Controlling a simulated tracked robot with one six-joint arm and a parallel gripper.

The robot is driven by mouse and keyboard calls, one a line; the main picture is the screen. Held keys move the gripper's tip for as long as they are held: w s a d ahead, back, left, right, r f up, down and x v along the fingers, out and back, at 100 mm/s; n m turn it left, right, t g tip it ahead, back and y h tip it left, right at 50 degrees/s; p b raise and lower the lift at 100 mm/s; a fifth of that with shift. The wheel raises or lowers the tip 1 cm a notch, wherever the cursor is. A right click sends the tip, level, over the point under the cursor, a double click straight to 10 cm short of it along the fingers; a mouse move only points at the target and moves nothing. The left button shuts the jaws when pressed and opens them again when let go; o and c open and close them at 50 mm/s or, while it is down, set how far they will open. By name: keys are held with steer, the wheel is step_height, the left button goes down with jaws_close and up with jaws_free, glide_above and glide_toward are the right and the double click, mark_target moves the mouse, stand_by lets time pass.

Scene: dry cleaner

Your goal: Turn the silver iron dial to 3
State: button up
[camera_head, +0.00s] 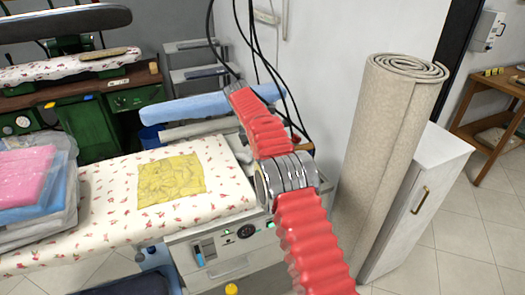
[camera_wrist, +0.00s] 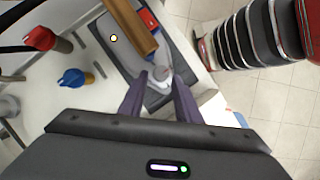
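In the wrist view, the silver iron (camera_wrist: 112,52) lies below my gripper, with a brown wooden handle (camera_wrist: 133,27) on it. A rounded pale grey knob, apparently the iron dial (camera_wrist: 159,76), shows at the near end of the iron. My gripper (camera_wrist: 158,84) has its two purple fingers spread apart, one on each side of the knob. I cannot tell whether the fingers touch it, and no number on it can be read. In the head view, my red-sleeved arm hides the gripper and the iron.
A red knob (camera_wrist: 40,38) and a blue knob (camera_wrist: 70,77) stand left of the iron. In the head view, the floral ironing board (camera_head: 110,215) carries a yellow cloth (camera_head: 171,180). A rolled carpet (camera_head: 385,150) and a white cabinet (camera_head: 420,200) stand right of my arm.

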steer(key=v, duration=0.4)
steer(key=shift+a, duration=0.1)
stand_by(0.5)
steer(key=s+d+r+m+t+y, duration=0.1)
steer(key=s+d+r+m, duration=0.15)
steer(key=r, duration=0.45)
steer(key=s+d+r+m+t, duration=0.1)
steer(key=s+d+r, duration=0.15)
steer(key=r, duration=0.35)
steer(key=s+d+r+m+t+y, duration=0.25)
steer(key=s+r, duration=0.45)
steer(key=s, duration=0.5)
steer(key=s+d+f+m+t, duration=0.1)
steer(key=s+f+m, duration=0.2)
steer(key=s, duration=1)
steer(key=s+d+f+m+t, duration=0.2)
steer(key=s+f+m, duration=0.2)
steer(key=s, duration=0.9)
step_height(320, 180, down, 3)
steer(key=shift+s+r+y, duration=0.1)
steer(key=shift+s+y, duration=0.25)
